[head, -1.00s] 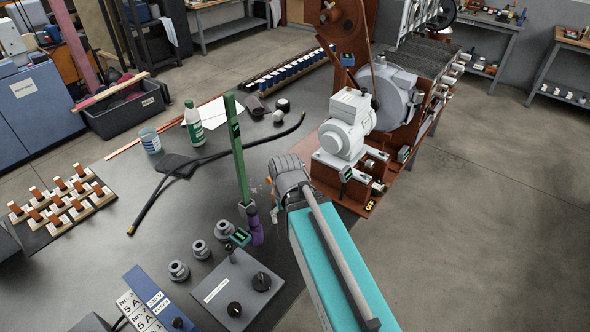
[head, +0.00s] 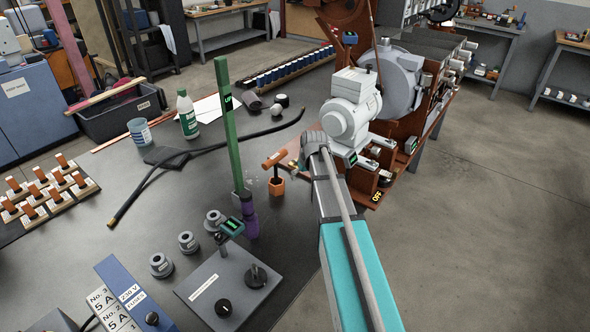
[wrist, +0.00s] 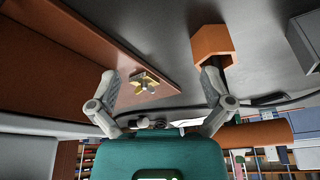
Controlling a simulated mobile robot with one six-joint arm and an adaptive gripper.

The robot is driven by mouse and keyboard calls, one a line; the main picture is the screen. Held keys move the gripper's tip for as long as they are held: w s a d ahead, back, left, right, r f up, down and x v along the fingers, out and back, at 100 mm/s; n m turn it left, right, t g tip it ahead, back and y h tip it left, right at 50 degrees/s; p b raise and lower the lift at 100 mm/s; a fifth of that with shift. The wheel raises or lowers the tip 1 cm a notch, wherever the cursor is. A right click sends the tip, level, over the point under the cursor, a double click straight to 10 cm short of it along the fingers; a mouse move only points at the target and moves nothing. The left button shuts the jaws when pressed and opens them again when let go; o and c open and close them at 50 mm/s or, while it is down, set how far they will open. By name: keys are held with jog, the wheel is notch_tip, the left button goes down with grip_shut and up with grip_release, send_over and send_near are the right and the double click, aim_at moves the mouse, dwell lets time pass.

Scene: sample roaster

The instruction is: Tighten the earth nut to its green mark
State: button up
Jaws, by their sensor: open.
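In the wrist view a small brass-yellow winged piece with a grey centre (wrist: 147,84), which looks like the earth nut, sits on a red-brown plate (wrist: 100,50) near its edge. My gripper (wrist: 159,76) is open, with its two fingers apart either side of the nut in the picture. I see no contact, and nothing is held. I cannot make out a green mark on it.
An orange T-handled tool (head: 275,160) stands in an orange hexagonal holder (wrist: 212,45), close to one finger in the wrist view. A green post (head: 229,125) and a purple piece (head: 250,217) stand left of my arm. A grey motor (head: 350,105) is just beyond it.

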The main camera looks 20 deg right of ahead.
jog(key=shift+t, duration=0.4)
jog(key=w+d+f, duration=0.1)
jog(key=w+d+f+b, duration=0.1)
jog(key=w+d+b, duration=0.1)
jog(key=w+d, duration=0.1)
jog(key=shift+f, duration=0.4)
jog(key=shift+w+a, duration=0.1)
